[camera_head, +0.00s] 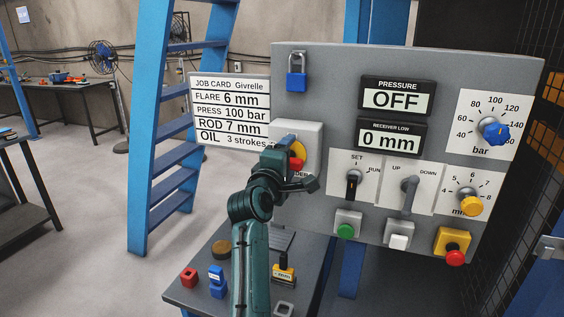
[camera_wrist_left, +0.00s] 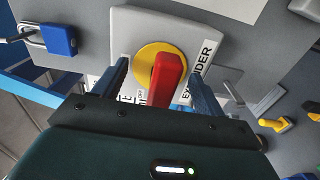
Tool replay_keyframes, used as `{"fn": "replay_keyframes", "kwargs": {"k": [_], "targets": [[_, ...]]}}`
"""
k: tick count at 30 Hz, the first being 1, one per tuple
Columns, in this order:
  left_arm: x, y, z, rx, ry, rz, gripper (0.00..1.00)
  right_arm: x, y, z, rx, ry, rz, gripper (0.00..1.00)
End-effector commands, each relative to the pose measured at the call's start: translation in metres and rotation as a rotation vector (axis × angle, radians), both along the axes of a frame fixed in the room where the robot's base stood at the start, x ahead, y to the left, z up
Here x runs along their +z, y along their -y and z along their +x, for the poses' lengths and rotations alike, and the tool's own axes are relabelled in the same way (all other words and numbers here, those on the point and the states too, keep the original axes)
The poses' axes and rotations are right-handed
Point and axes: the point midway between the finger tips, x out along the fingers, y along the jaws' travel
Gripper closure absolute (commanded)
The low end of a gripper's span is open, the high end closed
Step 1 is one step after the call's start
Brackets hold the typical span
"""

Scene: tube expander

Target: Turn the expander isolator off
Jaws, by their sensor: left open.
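The expander isolator is a pale box (camera_head: 313,134) on the grey panel, with a yellow disc and a red handle (camera_head: 297,163), partly hidden behind my left gripper. In the left wrist view the red handle (camera_wrist_left: 166,76) stands out from the yellow disc (camera_wrist_left: 146,60), beside the word EXPANDER. My left gripper (camera_head: 299,160) is in front of the isolator. In the left wrist view its two open fingers (camera_wrist_left: 158,72) stand on either side of the handle, with gaps visible. The handle's near end is partly hidden by the gripper body. My right gripper is out of view.
A blue padlock (camera_head: 296,72) hangs on the panel above the isolator. A job card (camera_head: 230,110) is at its left. Selector levers (camera_head: 352,185), buttons and a blue knob (camera_head: 494,131) are to the right. A small table (camera_head: 192,297) below holds stamps and small blocks.

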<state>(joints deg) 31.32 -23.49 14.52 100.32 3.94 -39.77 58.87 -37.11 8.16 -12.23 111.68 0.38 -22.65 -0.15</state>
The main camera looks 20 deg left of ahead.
Motion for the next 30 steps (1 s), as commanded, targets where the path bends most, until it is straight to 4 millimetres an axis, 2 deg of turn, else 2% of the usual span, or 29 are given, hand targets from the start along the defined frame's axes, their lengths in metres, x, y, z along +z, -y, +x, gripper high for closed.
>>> {"fn": "replay_keyframes", "kwargs": {"k": [2,10,19,30], "targets": [[0.0,0.0,0.0,0.0,0.0,0.0,0.22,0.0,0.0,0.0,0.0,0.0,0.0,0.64],[0.0,0.0,0.0,0.0,0.0,0.0,0.0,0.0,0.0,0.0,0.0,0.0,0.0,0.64],[-0.001,0.0,-0.004,0.001,0.0,0.001,0.0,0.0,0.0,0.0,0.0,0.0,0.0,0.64],[-0.002,0.002,-0.042,-0.005,-0.003,-0.003,0.0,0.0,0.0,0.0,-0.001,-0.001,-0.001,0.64]]}}
